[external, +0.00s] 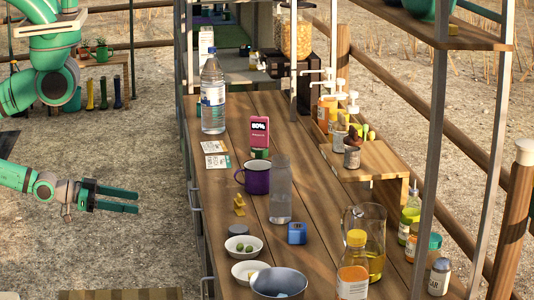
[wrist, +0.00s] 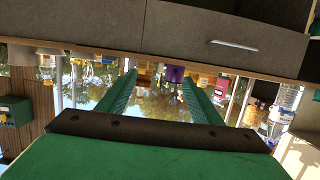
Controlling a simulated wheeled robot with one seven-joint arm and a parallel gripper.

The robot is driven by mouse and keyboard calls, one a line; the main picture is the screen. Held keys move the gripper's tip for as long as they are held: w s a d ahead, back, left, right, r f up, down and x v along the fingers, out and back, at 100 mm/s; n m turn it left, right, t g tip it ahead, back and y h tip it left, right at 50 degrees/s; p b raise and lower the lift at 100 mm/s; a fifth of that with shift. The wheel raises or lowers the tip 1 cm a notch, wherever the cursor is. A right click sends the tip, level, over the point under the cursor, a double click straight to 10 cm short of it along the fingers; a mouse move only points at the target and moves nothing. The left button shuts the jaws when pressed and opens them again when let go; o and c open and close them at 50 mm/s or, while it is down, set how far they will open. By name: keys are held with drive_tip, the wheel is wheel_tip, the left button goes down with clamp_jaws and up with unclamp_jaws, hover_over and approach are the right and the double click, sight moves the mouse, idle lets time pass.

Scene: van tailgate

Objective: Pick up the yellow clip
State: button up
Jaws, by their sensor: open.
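The yellow clip (external: 239,205) is small and stands on the wooden counter (external: 215,185) near its left edge in the external view, in front of the purple mug (external: 256,177). My gripper (external: 136,202) is open and empty, out to the left of the counter and well apart from the clip. In the wrist view, which looks upside down, the green fingers (wrist: 160,82) are spread, with the purple mug (wrist: 175,74) seen far off between them. A small yellow thing left of the mug there may be the clip, too small to be sure.
Close to the clip are a clear bottle (external: 280,190), a blue block (external: 297,233) and a bowl of olives (external: 243,246). Open space lies between my gripper and the counter's edge.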

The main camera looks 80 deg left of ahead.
drive_tip(key=w+d+r+g+h, duration=0.1)
drive_tip(key=w+d+g+h, duration=0.1)
drive_tip(key=w+d, duration=1.55)
drive_tip(key=n+y, duration=0.2)
drive_tip(key=y, duration=0.2)
approach(252, 212)
drive_tip(key=r, duration=0.3)
drive_tip(key=shift+s+a+r, duration=0.1)
drive_tip(key=shift+s+a, duration=0.05)
drive_tip(key=shift+s, duration=0.1)
drive_tip(key=shift+w+a, duration=0.2)
drive_tip(key=shift+w, duration=0.05)
drive_tip(key=x, duration=0.4)
drive_tip(key=shift+w, duration=0.2)
drive_tip(key=shift+f+x, duration=0.15)
drive_tip(key=shift+x, duration=1.35)
drive_tip(key=shift+f+x, duration=0.15)
drive_tip(key=shift+x, duration=1.35)
drive_tip(key=shift+s+d, duration=0.1)
drive_tip(key=shift+d, duration=0.1)
drive_tip(key=c, duration=1.1)
